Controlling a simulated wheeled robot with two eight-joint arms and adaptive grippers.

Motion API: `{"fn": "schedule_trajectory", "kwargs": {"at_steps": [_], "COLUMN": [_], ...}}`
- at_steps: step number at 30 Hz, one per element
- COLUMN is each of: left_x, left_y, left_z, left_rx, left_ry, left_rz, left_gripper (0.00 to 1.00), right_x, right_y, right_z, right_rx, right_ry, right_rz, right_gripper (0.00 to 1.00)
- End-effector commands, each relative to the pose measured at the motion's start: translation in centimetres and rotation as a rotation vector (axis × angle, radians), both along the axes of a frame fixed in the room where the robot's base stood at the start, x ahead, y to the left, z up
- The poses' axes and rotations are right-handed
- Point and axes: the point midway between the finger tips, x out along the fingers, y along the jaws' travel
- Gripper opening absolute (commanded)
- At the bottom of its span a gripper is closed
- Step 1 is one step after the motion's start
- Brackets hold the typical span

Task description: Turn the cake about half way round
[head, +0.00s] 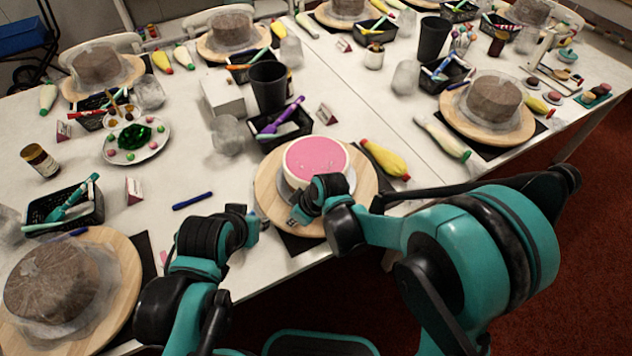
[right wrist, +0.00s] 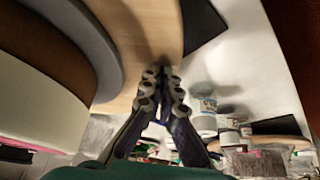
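The cake (head: 316,158) has a pink top and pale sides. It sits on a grey disc on a round wooden turntable (head: 268,189) near the table's front edge. My right gripper (head: 297,212) is at the front of the turntable, close to the cake, and hides part of it. In the right wrist view its fingertips (right wrist: 161,74) are close together at the wooden turntable's rim (right wrist: 150,30), with nothing visible between them; contact cannot be told. The cake's side (right wrist: 40,95) fills the left there. My left gripper (head: 257,220) is left of the turntable, apart from it; its fingers are unclear.
A black tray (head: 284,130) with a purple tool and a dark cup (head: 268,86) stand behind the turntable. A yellow piping bag (head: 386,158) lies to its right. A blue marker (head: 192,201) lies to its left. Another turntable (head: 122,303) with a brown cake is at the front left.

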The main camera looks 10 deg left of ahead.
Motion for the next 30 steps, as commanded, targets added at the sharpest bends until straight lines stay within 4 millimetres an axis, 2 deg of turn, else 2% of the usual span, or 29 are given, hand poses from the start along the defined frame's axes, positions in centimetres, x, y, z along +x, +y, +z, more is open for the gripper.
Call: {"fn": "schedule_trajectory", "kwargs": {"at_steps": [3,9,22,30], "left_x": [0.0,0.0,0.0,0.0], "left_y": [0.0,0.0,0.0,0.0], "left_z": [-0.2,-0.3,-0.4,-0.7], "left_rx": [0.000,0.000,0.000,0.000], "left_ry": [0.000,0.000,0.000,0.000], "left_rz": [0.000,0.000,0.000,0.000], "left_gripper": [0.30,0.30,0.30,0.30], "right_x": [-0.3,-0.8,-0.8,-0.1], "right_y": [-2.0,-4.4,-5.1,-8.7], "right_z": [-0.1,-0.1,0.0,-0.1], "right_rx": [-0.001,-0.001,-0.001,-0.001], "right_ry": [0.000,0.000,0.000,0.001], "right_rz": [-0.005,-0.003,-0.001,-0.005], "right_gripper": [0.00,0.00,0.00,0.00]}}
